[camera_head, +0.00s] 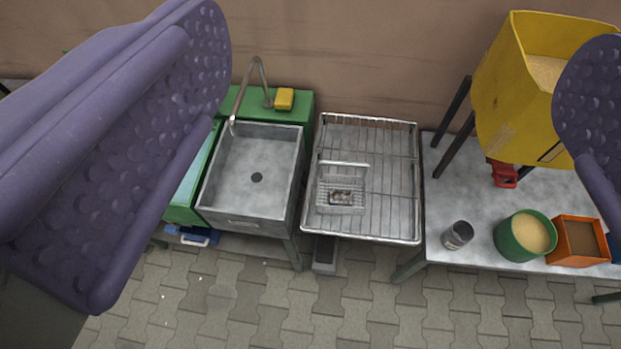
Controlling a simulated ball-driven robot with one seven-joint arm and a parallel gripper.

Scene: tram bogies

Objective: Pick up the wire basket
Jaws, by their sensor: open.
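The small wire basket (329,199) stands inside a larger wire rack, towards its front left. It is a metal mesh with a raised bar handle along its far side, and some small brownish-grey thing lies in it. My gripper (385,150) shows as two purple, dimpled fingers, one large at the left edge and one partly cut off at the right edge. The fingers are wide apart with nothing held between them. The basket lies in the view between them, apart from both and farther from the camera.
The wire rack (398,236) stands beside a steel sink (257,205) with a tap (267,98) and yellow sponge (284,98). At right, a grey table (445,215) bears a tin (458,235), green tub (506,246), orange box (563,252) and yellow hopper (510,110). Paved floor in front is mostly clear.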

